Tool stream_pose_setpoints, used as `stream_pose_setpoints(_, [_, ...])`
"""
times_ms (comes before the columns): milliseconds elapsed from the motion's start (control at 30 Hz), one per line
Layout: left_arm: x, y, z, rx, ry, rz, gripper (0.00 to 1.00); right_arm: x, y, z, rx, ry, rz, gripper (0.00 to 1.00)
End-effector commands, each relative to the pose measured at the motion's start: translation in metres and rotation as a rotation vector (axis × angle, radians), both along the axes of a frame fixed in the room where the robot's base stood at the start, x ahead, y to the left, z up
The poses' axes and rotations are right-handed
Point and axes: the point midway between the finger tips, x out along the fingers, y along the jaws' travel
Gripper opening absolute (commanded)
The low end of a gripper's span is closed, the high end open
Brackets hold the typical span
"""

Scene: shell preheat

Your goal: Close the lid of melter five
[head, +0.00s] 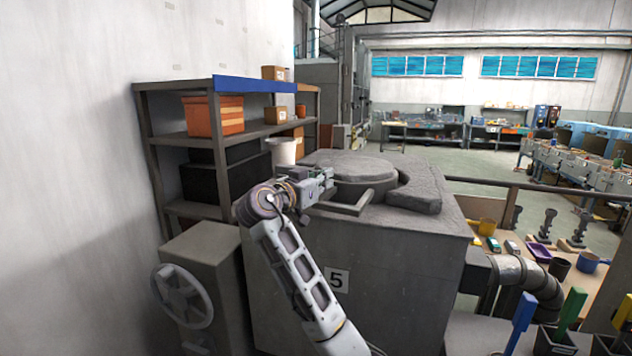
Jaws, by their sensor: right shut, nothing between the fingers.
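Melter five (345,305) is a large grey block with a white "5" plate on its front. On its top is a round grey lid (352,166), which looks flat. An angled grey handle bar (350,207) runs along its front side. I cannot tell whether the lid fully covers the opening. My right gripper (328,184) is shut and empty at the lid's left front, close to the handle's left end; I cannot tell whether it touches. My left gripper is not in view.
A thick grey slab (416,190) lies on the melter top, right of the lid. A handwheel (182,296) on a grey box stands at left front. Shelves (215,140) with an orange crate (213,115) stand behind. A pipe (525,278) and a tool bench are at right.

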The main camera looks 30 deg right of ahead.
Motion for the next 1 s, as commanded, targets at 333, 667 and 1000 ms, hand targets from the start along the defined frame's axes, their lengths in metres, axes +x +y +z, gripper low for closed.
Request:
stream_pose_setpoints(333, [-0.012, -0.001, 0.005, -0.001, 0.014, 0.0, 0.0, 0.008, -0.022, 0.0, 0.0, 0.0, 0.0, 0.0])
stream_pose_setpoints(667, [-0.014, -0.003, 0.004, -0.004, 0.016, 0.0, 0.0, 0.009, -0.023, 0.0, 0.0, 0.0, 0.0, 0.0])
stream_pose_setpoints(1000, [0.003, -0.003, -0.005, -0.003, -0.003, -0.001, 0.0, 0.009, -0.038, -0.002, 0.002, 0.0, 0.046, 0.0])
